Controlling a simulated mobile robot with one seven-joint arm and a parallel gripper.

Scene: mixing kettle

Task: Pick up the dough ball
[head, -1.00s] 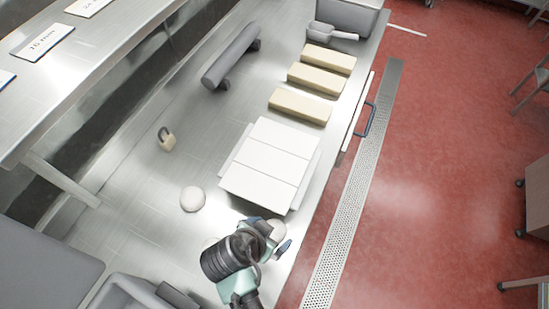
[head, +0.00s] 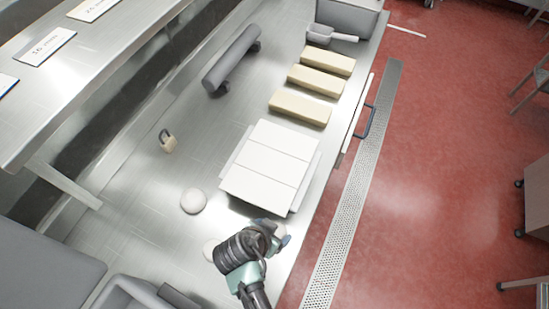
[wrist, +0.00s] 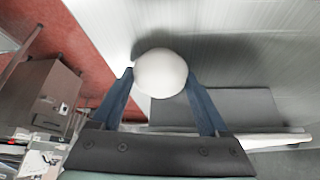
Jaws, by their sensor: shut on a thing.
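A white dough ball (wrist: 160,73) sits between the two blue fingers of my gripper (wrist: 162,86) in the wrist view, with a finger against each side. My gripper is shut on it. In the head view my gripper (head: 277,234) is over the steel counter, near its front edge, and the held ball is mostly hidden by it. A second dough ball (head: 193,201) rests on the counter to the left. A third pale ball (head: 210,250) shows partly behind my wrist. The height of the held ball above the counter is hard to tell.
White flat boxes (head: 268,165) lie just beyond my gripper. Several pale yellow blocks (head: 300,107), a grey roller-like bar (head: 231,60), a scoop (head: 329,35) and a padlock (head: 168,141) are farther off. A grey bin (head: 130,295) is at the near left. Counter (head: 140,200) is clear around the padlock.

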